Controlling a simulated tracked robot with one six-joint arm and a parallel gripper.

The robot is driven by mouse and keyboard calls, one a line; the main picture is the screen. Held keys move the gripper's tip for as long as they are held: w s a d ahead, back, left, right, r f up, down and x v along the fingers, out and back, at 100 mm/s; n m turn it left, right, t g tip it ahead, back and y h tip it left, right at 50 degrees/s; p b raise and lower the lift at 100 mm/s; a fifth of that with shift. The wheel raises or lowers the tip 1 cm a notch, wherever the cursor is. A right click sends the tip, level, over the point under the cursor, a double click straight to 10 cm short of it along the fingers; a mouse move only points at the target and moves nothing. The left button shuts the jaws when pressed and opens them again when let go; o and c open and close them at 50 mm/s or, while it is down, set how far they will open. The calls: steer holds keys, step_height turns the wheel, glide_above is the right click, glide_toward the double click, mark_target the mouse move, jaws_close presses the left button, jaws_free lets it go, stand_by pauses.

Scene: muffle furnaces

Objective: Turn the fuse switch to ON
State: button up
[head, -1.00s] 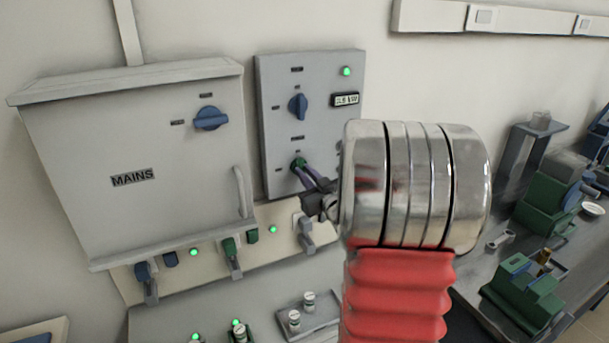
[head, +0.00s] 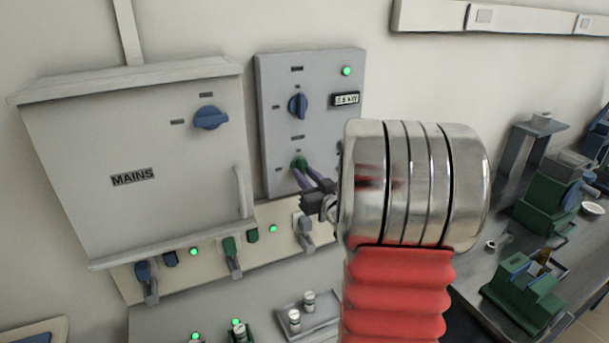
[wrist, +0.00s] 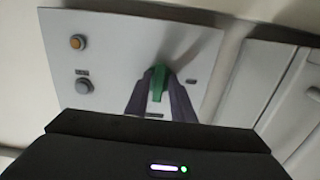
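A grey panel (head: 330,70) on the wall carries a blue knob (head: 298,105) and, below it, a green knob (head: 299,163). The labels around both knobs are too small to read, so I cannot tell which position the green knob points to. My gripper (head: 305,175) reaches this panel from the lower right, with its two dark fingers at the green knob. In the wrist view the green knob (wrist: 158,82) stands between the fingertips, which appear closed on its two sides. My silver and red arm hides the area right of the panel.
The MAINS box (head: 140,150) with a blue switch (head: 211,118) is left of the panel. A strip (head: 205,258) below has several lever handles and green lights. The panel has a green lamp (head: 346,71) and display (head: 346,99). A bench with green devices (head: 525,285) is at right.

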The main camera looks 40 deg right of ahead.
steer(key=shift+o, duration=0.7)
steer(key=shift+r, duration=0.15)
steer(key=shift+s, duration=0.1)
steer(key=shift+s+a+r, duration=0.1)
steer(key=shift+s+a, duration=0.05)
steer(key=shift+s, duration=0.45)
steer(key=v, duration=1.2)
steer(key=shift+s, duration=0.2)
steer(key=shift+w+a, duration=0.1)
steer(key=shift+a, duration=0.05)
